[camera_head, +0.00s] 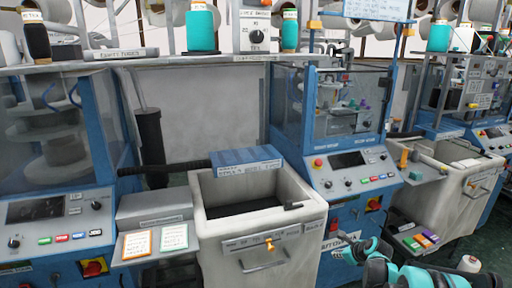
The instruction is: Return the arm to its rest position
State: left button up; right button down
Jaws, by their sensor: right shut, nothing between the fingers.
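My right arm, teal and black, comes in at the lower right corner. Its dark gripper (358,246) points left, in front of the blue base of the middle knitting machine and just right of the large beige bin (225,252). The fingers look closed and hold nothing. The gripper is small in this view, and it appears apart from the bin and the machine. My left arm and left gripper are not in view.
Blue knitting machines stand at left, middle (352,180) and right. A second beige bin (458,192) stands at the right. A low shelf with coloured items (420,240) and a white cone (469,264) are near my arm. Green floor shows at the lower right.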

jog(key=s+a+r+n+g+h, duration=0.1)
jog(key=s+a+r+n, duration=0.6)
jog(key=s, duration=0.2)
jog(key=s+a+r+n, duration=0.6)
jog(key=s+r+n, duration=0.2)
jog(key=s, duration=0.1)
jog(key=s+a+f+n, duration=0.1)
jog(key=s+a+n, duration=0.1)
jog(key=s+n, duration=0.5)
jog(key=s+a+f+n+h, duration=0.1)
jog(key=s+a+n, duration=0.1)
jog(key=s+n, duration=0.5)
jog(key=s, duration=0.5)
jog(key=shift+s+a+f, duration=0.25)
jog(key=shift+s+a, duration=0.05)
jog(key=shift+a, duration=0.05)
